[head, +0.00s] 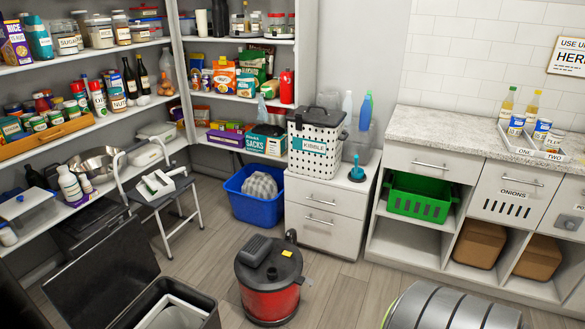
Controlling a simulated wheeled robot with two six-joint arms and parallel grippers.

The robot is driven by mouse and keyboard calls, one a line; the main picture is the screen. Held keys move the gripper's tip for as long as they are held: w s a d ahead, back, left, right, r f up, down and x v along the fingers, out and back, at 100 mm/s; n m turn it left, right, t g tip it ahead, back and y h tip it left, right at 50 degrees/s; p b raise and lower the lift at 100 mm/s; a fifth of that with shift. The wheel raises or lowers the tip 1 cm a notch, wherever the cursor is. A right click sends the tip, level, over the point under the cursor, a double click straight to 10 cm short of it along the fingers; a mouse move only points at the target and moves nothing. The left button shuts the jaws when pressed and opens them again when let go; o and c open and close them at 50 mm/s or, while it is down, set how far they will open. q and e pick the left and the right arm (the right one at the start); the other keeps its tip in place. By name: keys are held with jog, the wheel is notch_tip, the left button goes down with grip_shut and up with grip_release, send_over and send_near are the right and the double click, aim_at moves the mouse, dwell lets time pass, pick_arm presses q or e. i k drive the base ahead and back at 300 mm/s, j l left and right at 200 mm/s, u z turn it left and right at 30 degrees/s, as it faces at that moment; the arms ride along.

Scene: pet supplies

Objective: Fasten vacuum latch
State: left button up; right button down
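The vacuum (268,299) is a red canister with a dark lid (272,268), upright on the floor at the bottom centre of the head view. A dark grey block (256,250) sits on the lid's back left. A small yellow patch (287,253) shows on the lid's back right. A dark upright part rises behind the lid. I cannot make out the latch or whether it is fastened. Neither of my grippers is in view.
A blue bin (250,206) and a white drawer cabinet (324,226) stand behind the vacuum. A step stool (172,200) is at left. An open black bin (150,300) is at lower left, a ribbed grey cylinder (440,308) at lower right. Floor is clear around the vacuum.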

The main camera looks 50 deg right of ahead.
aim_at(308, 280)
jog(key=z, duration=1.45)
jog(key=i+l+u, duration=0.1)
jog(key=l+u, duration=0.25)
jog(key=i+l+u, duration=0.1)
jog(key=l+u, duration=0.45)
jog(key=u, duration=0.15)
jog(key=l, duration=0.65)
jog(key=i+l+u, duration=0.15)
jog(key=l, duration=0.55)
